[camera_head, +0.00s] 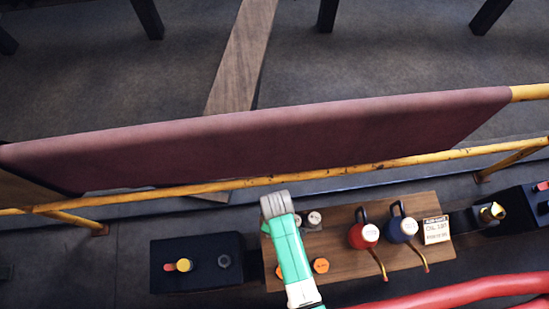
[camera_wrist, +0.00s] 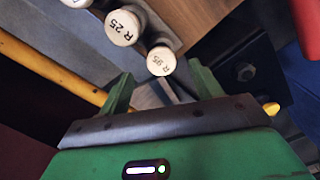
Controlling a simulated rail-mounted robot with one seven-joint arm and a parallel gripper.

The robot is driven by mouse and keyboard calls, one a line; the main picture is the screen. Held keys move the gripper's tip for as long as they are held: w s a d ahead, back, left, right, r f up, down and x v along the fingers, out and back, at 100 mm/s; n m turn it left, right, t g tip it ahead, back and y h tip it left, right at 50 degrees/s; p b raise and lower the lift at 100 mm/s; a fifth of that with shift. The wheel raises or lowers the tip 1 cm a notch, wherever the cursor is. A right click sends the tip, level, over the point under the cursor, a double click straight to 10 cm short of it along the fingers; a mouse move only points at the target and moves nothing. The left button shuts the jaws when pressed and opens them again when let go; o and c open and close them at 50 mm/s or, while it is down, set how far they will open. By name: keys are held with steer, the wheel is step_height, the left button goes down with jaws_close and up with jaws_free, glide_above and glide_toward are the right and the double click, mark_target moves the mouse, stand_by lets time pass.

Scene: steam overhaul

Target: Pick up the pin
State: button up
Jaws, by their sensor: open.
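Several round-ended pegs with pale labelled faces show at the top of the wrist view. One reads "R 25" (camera_wrist: 122,28) and one looks like "R 95" (camera_wrist: 161,61); a third is cut off by the top edge. I cannot tell which thing is the task's pin. My gripper (camera_wrist: 160,90) is open, with its two green fingers apart and nothing held between them. The "R 95" end appears just beyond the gap between the fingertips. In the head view, my green arm hides part of the board, and a pale round end (camera_head: 314,218) shows beside it.
A wooden board (camera_head: 340,262) carries a red oil can (camera_head: 362,234), a blue oil can (camera_head: 401,228) and a paper label (camera_head: 436,230). A dark box (camera_head: 197,262) stands left. A yellow rail (camera_head: 350,172) with a dark red panel runs behind. Red hoses (camera_head: 470,294) lie in front.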

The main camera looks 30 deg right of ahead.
step_height(320, 180, down, 8)
steer(key=b, duration=0.4)
steer(key=shift+w+a+r+b, duration=0.1)
steer(key=shift+a+r+b, duration=0.1)
steer(key=shift+b, duration=0.15)
steer(key=shift+r, duration=0.1)
steer(key=shift+c, duration=0.7)
steer(key=c, duration=1.1)
step_height(320, 180, up, 10)
steer(key=p, duration=0.6)
steer(key=shift+c, duration=0.2)
